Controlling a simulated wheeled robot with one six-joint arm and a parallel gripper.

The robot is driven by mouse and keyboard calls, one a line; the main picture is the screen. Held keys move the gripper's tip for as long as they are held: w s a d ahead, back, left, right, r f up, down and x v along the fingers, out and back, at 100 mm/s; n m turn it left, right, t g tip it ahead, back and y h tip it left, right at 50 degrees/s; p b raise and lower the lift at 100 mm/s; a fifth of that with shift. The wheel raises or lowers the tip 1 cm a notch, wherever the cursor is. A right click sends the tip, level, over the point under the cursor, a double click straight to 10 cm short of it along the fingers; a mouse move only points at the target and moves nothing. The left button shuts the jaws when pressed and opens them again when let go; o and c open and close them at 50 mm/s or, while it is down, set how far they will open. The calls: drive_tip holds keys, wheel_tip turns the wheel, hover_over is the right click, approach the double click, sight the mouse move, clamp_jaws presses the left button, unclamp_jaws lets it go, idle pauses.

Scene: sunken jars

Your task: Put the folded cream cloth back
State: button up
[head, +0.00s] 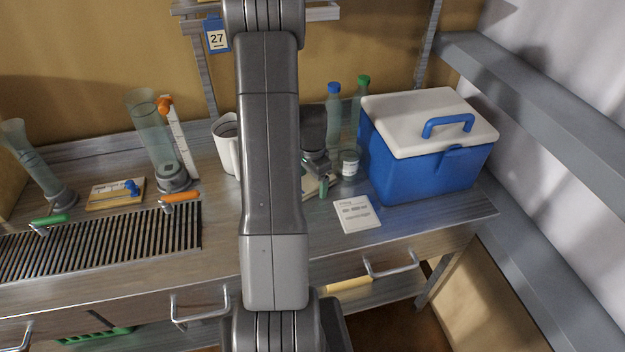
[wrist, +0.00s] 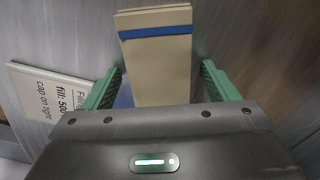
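The folded cream cloth (wrist: 160,70) with a blue band shows in the wrist view, between my gripper's two green fingers. In the head view only a small cream part of the cloth (head: 308,184) shows beside my gripper; my arm hides the rest. My gripper (wrist: 162,86) is open, with a gap between each finger and the cloth's sides. In the head view it points down low over the bench (head: 415,213). I cannot tell whether the fingers reach down beside the cloth or are just above it.
A printed card (head: 356,213) lies close by on the bench. A white-labelled jar (head: 348,164), two capped bottles (head: 333,110) and a blue cooler (head: 425,160) stand behind and right. A white jug (head: 228,145), tall glass cylinder (head: 155,135) and slatted grate (head: 105,243) are left.

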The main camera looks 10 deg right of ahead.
sight(313, 179)
wheel_tip(313, 179, up, 12)
drive_tip(key=shift+r, duration=0.15)
idle(0.6)
wheel_tip(313, 179, down, 12)
drive_tip(key=shift+f, duration=0.15)
wheel_tip(313, 179, up, 2)
drive_tip(key=shift+r, duration=0.95)
